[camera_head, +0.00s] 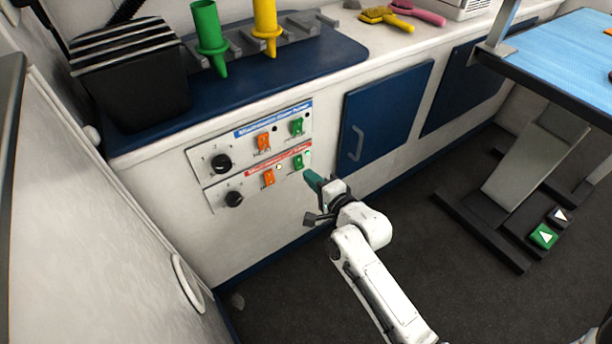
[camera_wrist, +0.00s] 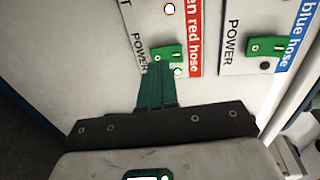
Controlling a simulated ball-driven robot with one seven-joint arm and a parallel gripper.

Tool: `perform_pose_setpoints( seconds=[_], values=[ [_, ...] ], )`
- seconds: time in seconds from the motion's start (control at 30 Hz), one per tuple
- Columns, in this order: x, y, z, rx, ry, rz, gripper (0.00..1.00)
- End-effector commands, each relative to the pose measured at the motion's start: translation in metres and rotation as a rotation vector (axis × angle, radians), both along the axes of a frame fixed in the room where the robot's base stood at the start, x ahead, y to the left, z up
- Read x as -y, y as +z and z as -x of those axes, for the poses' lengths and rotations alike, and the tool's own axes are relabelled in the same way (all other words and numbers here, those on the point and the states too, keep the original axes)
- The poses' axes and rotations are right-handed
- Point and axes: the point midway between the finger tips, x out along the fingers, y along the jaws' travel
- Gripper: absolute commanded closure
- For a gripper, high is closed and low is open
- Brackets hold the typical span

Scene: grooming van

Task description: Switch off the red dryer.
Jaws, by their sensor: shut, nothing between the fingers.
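The lower control panel (camera_head: 216,194) has a red label strip, which reads in part "en red hose" (camera_wrist: 193,30) in the wrist view. It carries a dark knob (camera_head: 234,199), an orange switch (camera_head: 268,177) and a green switch (camera_head: 297,161). The green switch (camera_wrist: 168,52) is marked POWER in the wrist view, with a pale, lit-looking lamp (camera_wrist: 177,70) beside it. My gripper (camera_head: 311,178) has teal fingers, shut and empty. In the wrist view its fingertips (camera_wrist: 158,68) are right at this switch, partly overlapping it; contact cannot be told.
Above is a blue-labelled panel with its own green switch (camera_head: 296,126), orange switch (camera_head: 263,142) and knob (camera_head: 221,163); its lamps look dark. A blue cabinet door (camera_head: 385,120) with a handle is to the right. A grooming table (camera_head: 560,60) stands further right. Open floor lies below.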

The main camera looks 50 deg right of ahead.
Motion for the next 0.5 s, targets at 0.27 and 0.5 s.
perform_pose_setpoints(
  seconds=[0.27,0.5],
  values=[
    [0.007,-0.005,-0.026,-0.001,0.0,0.0,1.0],
    [0.008,-0.005,-0.028,-0.001,0.0,-0.001,1.0]
  ],
)
